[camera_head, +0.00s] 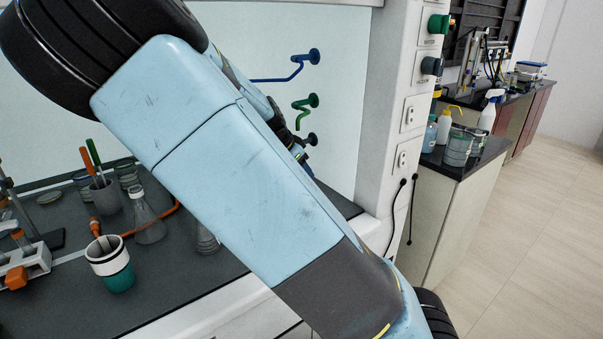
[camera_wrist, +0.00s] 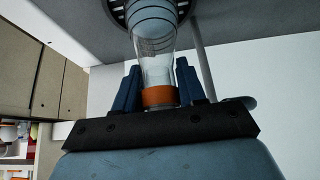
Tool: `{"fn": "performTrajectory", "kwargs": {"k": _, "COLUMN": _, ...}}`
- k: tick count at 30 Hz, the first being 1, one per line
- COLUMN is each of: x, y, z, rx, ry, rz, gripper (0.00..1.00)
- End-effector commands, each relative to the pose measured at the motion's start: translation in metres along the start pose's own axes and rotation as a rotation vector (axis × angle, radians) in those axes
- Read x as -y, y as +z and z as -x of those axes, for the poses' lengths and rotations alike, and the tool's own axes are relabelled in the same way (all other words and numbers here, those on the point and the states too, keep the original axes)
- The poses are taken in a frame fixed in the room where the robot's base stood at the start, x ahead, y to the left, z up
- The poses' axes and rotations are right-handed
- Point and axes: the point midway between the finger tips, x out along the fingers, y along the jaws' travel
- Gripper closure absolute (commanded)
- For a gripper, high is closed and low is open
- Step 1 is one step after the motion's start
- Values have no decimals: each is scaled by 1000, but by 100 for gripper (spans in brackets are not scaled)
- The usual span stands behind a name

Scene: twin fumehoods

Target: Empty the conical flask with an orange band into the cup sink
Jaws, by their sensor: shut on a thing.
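The conical flask with the orange band (camera_wrist: 160,96) is between the two dark blue fingers of my gripper (camera_wrist: 157,82) in the wrist view. My gripper is shut on it. The flask is clear glass, and its orange band lies close to the gripper. Its far end points to the top of the picture, toward a round dark slotted rim (camera_wrist: 118,13) in a grey surface, which looks like the cup sink. Whether the flask's end is inside the rim or above it I cannot tell, nor whether liquid is in it.
In the head view, another conical flask (camera_head: 147,221), a white-and-green cup (camera_head: 111,264), a pen pot (camera_head: 106,196) and a rack (camera_head: 24,263) stand on the dark worktop. Blue (camera_head: 290,70) and green (camera_head: 306,106) taps project from the back wall. A side bench holds bottles.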

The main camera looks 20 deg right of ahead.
Motion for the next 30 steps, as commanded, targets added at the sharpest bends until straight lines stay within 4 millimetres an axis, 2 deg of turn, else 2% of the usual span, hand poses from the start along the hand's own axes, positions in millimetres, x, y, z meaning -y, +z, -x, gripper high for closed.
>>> {"fn": "performTrajectory", "kwargs": {"k": 3, "x": -1, "y": 5, "z": -6, "rx": 0, "ry": 2, "rz": 2, "gripper": 100}}
{"fn": "performTrajectory", "kwargs": {"k": 16, "x": 0, "y": 8, "z": -10, "rx": -1, "ry": 1, "rz": 3, "gripper": 100}}
{"fn": "performTrajectory", "kwargs": {"k": 17, "x": 0, "y": 8, "z": -10, "rx": 0, "ry": 1, "rz": 3, "gripper": 58}}
{"fn": "performTrajectory", "kwargs": {"k": 24, "x": 0, "y": 8, "z": -9, "rx": 0, "ry": 1, "rz": 3, "gripper": 35}}
{"fn": "performTrajectory", "kwargs": {"k": 30, "x": 0, "y": 8, "z": -9, "rx": 0, "ry": 1, "rz": 2, "gripper": 34}}
